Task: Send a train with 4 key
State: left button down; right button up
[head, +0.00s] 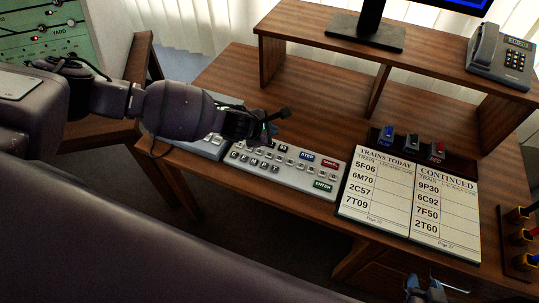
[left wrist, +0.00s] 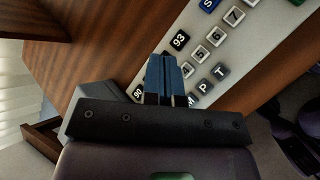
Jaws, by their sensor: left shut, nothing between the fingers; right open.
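A pale grey keyboard panel (head: 275,175) lies on the wooden desk. In the left wrist view its keys show up close: a black 93 key (left wrist: 179,40), the small 4 key (left wrist: 188,69), then 5, 6 and 7 running up to the right. Lettered keys M, P and T lie below that row. My left gripper (head: 272,127) is shut and empty over the panel's left part; its blue fingertips (left wrist: 166,60) appear just left of the 4 key. I cannot tell whether they touch it. My right gripper (head: 428,284) is open and empty at the bottom of the head view.
The board of trains today (head: 375,190) lies right of the panel. Behind it stands a dark block (head: 455,163) with coloured levers. A raised shelf (head: 300,40) carries a monitor stand (head: 365,32) and a telephone (head: 498,57). More coloured handles (head: 520,236) stand at the right edge.

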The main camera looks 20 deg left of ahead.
pick_arm(q)
jog(key=b, duration=0.5)
send_over(270, 156)
notch_tip(270, 156, down, 6)
jog(key=shift+f, duration=0.2)
jog(key=shift+f+b, duration=0.35)
jog(key=shift+f, duration=0.6)
